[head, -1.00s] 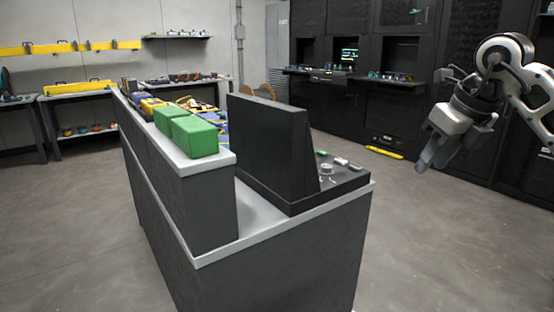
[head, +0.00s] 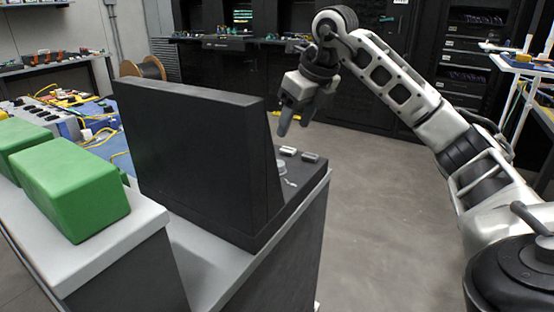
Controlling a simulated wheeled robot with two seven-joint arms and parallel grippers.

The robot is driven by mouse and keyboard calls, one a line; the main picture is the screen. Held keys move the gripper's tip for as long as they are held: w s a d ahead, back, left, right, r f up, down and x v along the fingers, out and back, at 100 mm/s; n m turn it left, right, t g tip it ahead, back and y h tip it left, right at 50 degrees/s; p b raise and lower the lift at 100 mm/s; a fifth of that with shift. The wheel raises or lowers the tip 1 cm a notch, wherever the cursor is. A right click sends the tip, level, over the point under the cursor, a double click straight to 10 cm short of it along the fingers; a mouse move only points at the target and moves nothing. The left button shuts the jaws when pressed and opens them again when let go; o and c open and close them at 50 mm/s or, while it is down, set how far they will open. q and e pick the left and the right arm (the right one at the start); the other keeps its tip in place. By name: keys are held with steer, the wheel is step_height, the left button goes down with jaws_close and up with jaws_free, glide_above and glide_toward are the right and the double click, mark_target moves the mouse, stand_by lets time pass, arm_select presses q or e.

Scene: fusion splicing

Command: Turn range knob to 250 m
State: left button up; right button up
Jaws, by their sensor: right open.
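The range knob is probably the grey round knob (head: 282,168) on the control panel of the black instrument (head: 195,160). The instrument's raised back faces me and hides much of the panel, and I cannot read any scale. My right gripper (head: 293,127) points down, open and empty. In the picture it appears just above the knob, near the panel's far edge, apart from it. My left gripper is not in view.
The instrument stands on a grey-topped bench (head: 200,258). Green boxes (head: 80,190) sit on a raised ledge at the left. Behind are cables and tools, a cable spool (head: 142,70) and dark racks. Floor (head: 385,190) to the right is clear.

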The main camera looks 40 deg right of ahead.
mark_target(280, 164)
steer(key=b+x, duration=0.1)
steer(key=x, duration=0.9)
steer(key=shift+f, duration=0.15)
steer(key=shift+w+f, duration=0.2)
steer(key=shift+f, duration=0.3)
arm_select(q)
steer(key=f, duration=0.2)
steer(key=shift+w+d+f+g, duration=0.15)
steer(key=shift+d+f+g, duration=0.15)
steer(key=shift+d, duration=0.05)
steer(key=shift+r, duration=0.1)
arm_select(e)
steer(key=c, duration=1)
